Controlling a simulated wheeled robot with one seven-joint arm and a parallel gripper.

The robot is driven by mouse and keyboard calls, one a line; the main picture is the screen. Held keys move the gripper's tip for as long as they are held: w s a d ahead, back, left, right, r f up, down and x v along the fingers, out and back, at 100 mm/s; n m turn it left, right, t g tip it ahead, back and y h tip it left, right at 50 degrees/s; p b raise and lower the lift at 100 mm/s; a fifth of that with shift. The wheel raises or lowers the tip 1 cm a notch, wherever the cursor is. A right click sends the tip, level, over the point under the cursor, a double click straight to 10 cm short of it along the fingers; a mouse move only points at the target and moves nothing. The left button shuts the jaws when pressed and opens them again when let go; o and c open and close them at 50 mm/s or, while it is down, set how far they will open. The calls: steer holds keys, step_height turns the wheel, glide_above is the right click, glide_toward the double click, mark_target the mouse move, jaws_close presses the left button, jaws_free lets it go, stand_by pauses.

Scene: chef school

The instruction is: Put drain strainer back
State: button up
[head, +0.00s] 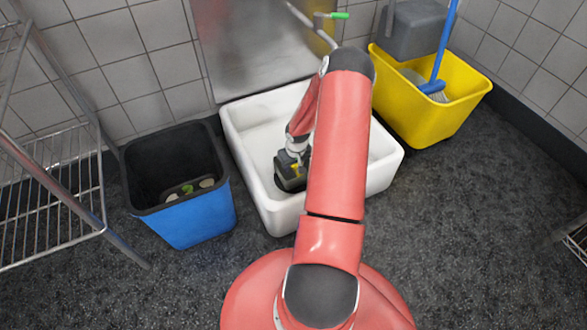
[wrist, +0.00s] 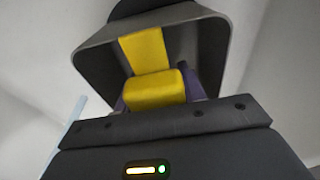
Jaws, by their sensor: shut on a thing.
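My gripper (head: 293,178) points down inside the white floor sink (head: 249,143), left of my arm's main link. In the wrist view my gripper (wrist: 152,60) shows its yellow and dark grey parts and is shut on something. A dark rounded thing (wrist: 155,7) shows at the top edge of the wrist view, beyond the gripper's end. It looks like the drain strainer, but most of it is hidden. The sink's drain opening cannot be made out; my arm and gripper cover part of the basin.
A blue bin (head: 203,215) with scraps inside stands close to the sink's left. A yellow mop bucket (head: 437,122) with a blue-handled mop stands behind right. A wire rack (head: 50,160) is at the left. A metal panel (head: 240,50) backs the sink.

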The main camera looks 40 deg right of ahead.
steer(key=shift+f, duration=0.55)
steer(key=shift+f, duration=0.2)
steer(key=o, duration=1.2)
steer(key=shift+r, duration=0.15)
